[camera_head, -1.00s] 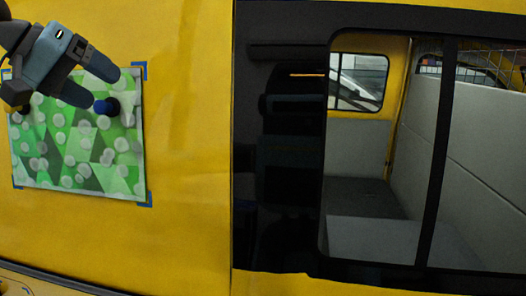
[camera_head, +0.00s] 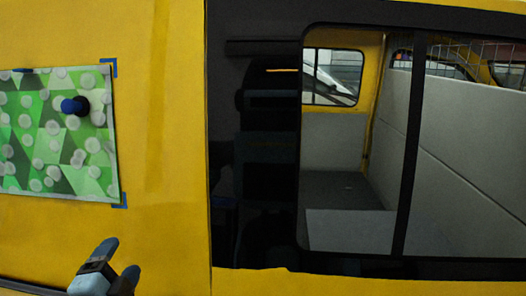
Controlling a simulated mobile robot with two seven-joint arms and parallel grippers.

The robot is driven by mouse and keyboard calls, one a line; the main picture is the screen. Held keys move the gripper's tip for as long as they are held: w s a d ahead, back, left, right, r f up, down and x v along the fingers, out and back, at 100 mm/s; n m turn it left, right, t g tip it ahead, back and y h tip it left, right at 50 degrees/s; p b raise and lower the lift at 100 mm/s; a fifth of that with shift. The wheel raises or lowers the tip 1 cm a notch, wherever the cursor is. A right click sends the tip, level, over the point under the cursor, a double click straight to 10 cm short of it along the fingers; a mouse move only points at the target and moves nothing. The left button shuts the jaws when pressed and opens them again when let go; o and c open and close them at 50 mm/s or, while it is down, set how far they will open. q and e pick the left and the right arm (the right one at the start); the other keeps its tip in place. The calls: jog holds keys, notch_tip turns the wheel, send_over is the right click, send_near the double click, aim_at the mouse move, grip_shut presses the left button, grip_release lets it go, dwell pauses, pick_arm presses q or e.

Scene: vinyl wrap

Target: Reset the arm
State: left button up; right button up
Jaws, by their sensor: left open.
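My left gripper (camera_head: 120,262) is at the bottom left of the head view, in front of the yellow van side. Its two fingers are spread apart with nothing between them. It is below and apart from the green patterned vinyl sheet (camera_head: 45,150) on the van side. A dark blue round knob-like piece (camera_head: 76,105) sits on the sheet near its upper right. My right gripper is not in view.
The yellow van panel (camera_head: 160,160) fills the left side. Blue corner marks (camera_head: 121,201) show at the sheet's right corners. A dark-framed window (camera_head: 345,190) opens onto the van's interior at the right.

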pick_arm(q)
jog(key=s+a+f+n+g+y, duration=0.1)
jog(key=s+f+n+g, duration=0.35)
jog(key=f, duration=0.35)
jog(key=s+f+n+g, duration=0.3)
jog(key=s+f+g, duration=0.15)
jog(key=f, duration=0.25)
jog(key=s+d+f+n+g+h, duration=0.1)
jog(key=s+f+n+g, duration=0.2)
jog(key=s+f, duration=0.35)
jog(key=s+d+f+n+g+h, duration=0.1)
jog(key=s+f+n+g, duration=0.15)
jog(key=s, duration=0.65)
jog(key=w+d+f+m+t+h+p, duration=0.1)
jog(key=w+d+f+t+h+p, duration=0.1)
jog(key=w+d+f+t+p, duration=0.3)
jog(key=d+t+p, duration=0.1)
jog(key=p, duration=0.2)
jog(key=shift+w+d+f+h, duration=0.2)
jog(key=shift+d+f+h, duration=0.1)
